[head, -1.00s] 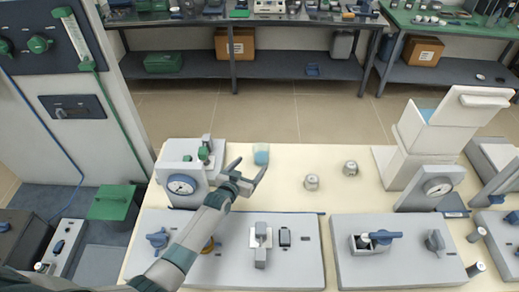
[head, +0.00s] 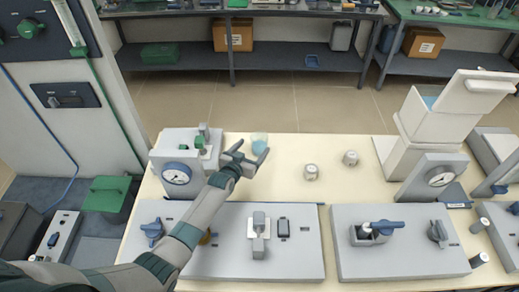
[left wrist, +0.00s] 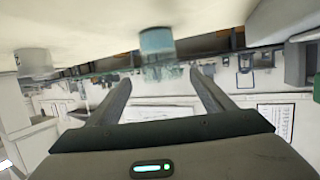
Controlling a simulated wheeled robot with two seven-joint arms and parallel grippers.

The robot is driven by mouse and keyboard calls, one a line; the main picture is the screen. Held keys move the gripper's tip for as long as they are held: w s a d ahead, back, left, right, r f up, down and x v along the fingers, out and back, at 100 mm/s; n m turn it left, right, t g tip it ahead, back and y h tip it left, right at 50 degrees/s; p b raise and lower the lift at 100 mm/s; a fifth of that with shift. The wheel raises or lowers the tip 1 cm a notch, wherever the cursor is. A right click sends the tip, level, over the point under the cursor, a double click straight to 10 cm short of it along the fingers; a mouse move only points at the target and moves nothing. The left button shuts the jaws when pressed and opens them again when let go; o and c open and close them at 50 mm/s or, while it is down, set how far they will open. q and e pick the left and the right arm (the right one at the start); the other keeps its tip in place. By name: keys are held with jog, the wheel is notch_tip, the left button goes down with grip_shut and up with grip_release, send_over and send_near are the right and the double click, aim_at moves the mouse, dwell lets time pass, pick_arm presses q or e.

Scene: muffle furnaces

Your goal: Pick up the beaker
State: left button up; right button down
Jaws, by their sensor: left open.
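The beaker (head: 259,141) is small and clear with a pale blue-teal tint. It stands on the cream bench top, just beyond my left gripper (head: 252,151). The gripper is open, with its two fingers apart and pointing toward the beaker. In the left wrist view the picture is upside down, and the beaker (left wrist: 157,43) hangs from the bench surface at the top. There it lines up with the gap between the open fingers (left wrist: 160,78), with nothing held. Whether the fingertips reach beside the beaker is hard to tell. My right gripper is not in view.
A grey furnace unit with a round gauge (head: 176,174) stands close left of the gripper. Two small metal containers (head: 311,172) (head: 350,158) stand to the right. A white opened furnace (head: 435,130) is farther right. Grey control panels (head: 305,255) line the front.

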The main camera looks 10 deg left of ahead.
aim_at(256, 143)
pick_arm(q)
jog(key=shift+b+x, duration=0.5)
jog(key=shift+x, duration=0.35)
jog(key=shift+w+f, duration=0.1)
jog(key=shift+w, duration=0.05)
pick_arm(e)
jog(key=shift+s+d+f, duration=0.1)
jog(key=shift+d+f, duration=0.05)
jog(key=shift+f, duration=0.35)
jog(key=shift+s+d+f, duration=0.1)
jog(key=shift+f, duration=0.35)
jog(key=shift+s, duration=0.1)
pick_arm(q)
jog(key=shift+d, duration=0.1)
jog(key=b+x, duration=0.4)
jog(key=shift+w, duration=0.25)
jog(key=shift+w+d+r+b, duration=0.1)
jog(key=shift+w+r+b, duration=0.1)
jog(key=shift+w+b, duration=0.25)
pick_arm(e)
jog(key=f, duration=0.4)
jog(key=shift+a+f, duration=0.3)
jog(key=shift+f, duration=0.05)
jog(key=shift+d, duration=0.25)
